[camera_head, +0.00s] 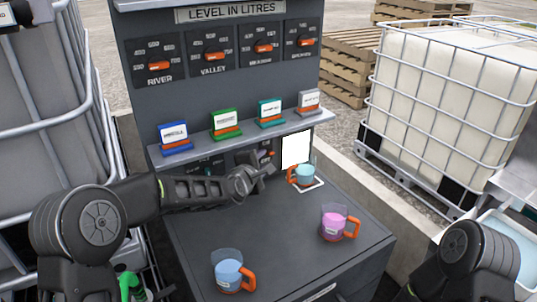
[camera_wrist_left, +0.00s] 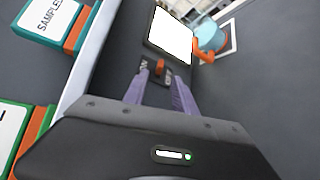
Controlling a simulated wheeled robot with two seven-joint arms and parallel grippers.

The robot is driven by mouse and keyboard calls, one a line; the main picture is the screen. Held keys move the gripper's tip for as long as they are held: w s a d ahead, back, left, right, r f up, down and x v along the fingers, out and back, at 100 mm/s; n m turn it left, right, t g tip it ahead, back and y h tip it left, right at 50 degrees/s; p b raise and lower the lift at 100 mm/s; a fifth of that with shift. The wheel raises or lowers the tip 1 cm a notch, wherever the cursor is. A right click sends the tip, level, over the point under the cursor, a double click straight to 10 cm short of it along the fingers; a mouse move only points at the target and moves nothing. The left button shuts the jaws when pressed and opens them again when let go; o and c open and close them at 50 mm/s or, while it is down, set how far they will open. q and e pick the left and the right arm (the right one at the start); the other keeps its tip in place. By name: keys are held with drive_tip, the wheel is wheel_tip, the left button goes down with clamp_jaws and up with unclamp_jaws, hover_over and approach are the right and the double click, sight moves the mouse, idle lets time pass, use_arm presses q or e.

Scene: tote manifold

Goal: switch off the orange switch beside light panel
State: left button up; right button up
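The light panel (camera_head: 296,150) is a bright white rectangle on the back wall under the shelf; it also shows in the left wrist view (camera_wrist_left: 171,37). The small orange switch (camera_head: 271,153) is just left of it, and in the left wrist view the switch (camera_wrist_left: 160,64) lies below the panel on a dark plate. My left gripper (camera_head: 263,170) points at the switch from the left. In the left wrist view its fingers (camera_wrist_left: 159,75) are apart with nothing between them, the switch showing just beyond the tips. Contact cannot be told. My right gripper is out of view.
A teal mug (camera_head: 305,175) stands on a white-edged square near the panel. A pink mug (camera_head: 334,222) and a blue mug (camera_head: 228,275) stand on the counter. Above, the shelf (camera_head: 240,133) holds several coloured sample cards. The counter's middle (camera_head: 270,230) is clear.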

sight(270, 154)
use_arm(q)
drive_tip(key=p+x, duration=0.2)
drive_tip(key=x, duration=0.5)
drive_tip(key=shift+w+d+f, duration=0.1)
drive_tip(key=shift+w+f, duration=0.05)
drive_tip(key=shift+w, duration=0.1)
drive_tip(key=shift+c, duration=0.4)
clamp_jaws()
